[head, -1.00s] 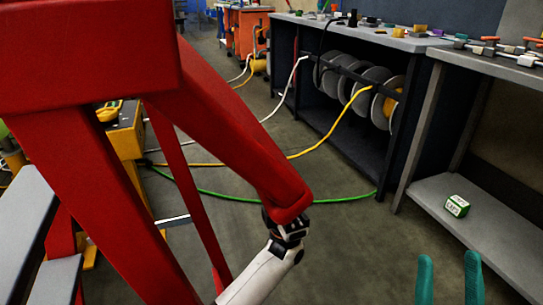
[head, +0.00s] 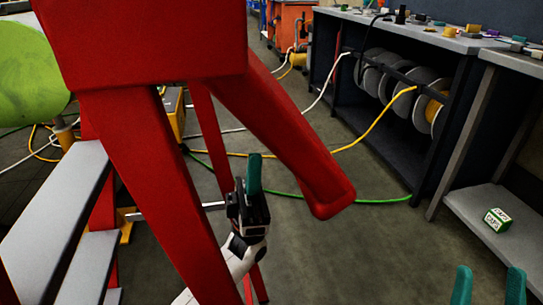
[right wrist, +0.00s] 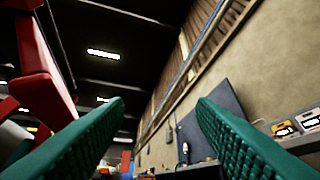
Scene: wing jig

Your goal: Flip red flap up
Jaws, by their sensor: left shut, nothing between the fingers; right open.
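A large red frame (head: 150,45) fills the left and middle of the head view. A slanted red arm (head: 275,125) runs from it down to the right and ends in a bent tip above the floor; no separate hinged flap can be made out. My left gripper (head: 254,172) is shut and empty, its teal fingers pointing up, left of the slanted arm's tip with a visible gap in the picture. My right gripper (head: 488,285) is open and empty at the bottom right, away from the red parts. In the right wrist view it (right wrist: 160,102) also shows open, with red structure (right wrist: 42,62) at left.
Grey steps (head: 55,225) stand at the left by the red legs. A dark workbench with cable reels (head: 425,95) stands at the back right.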

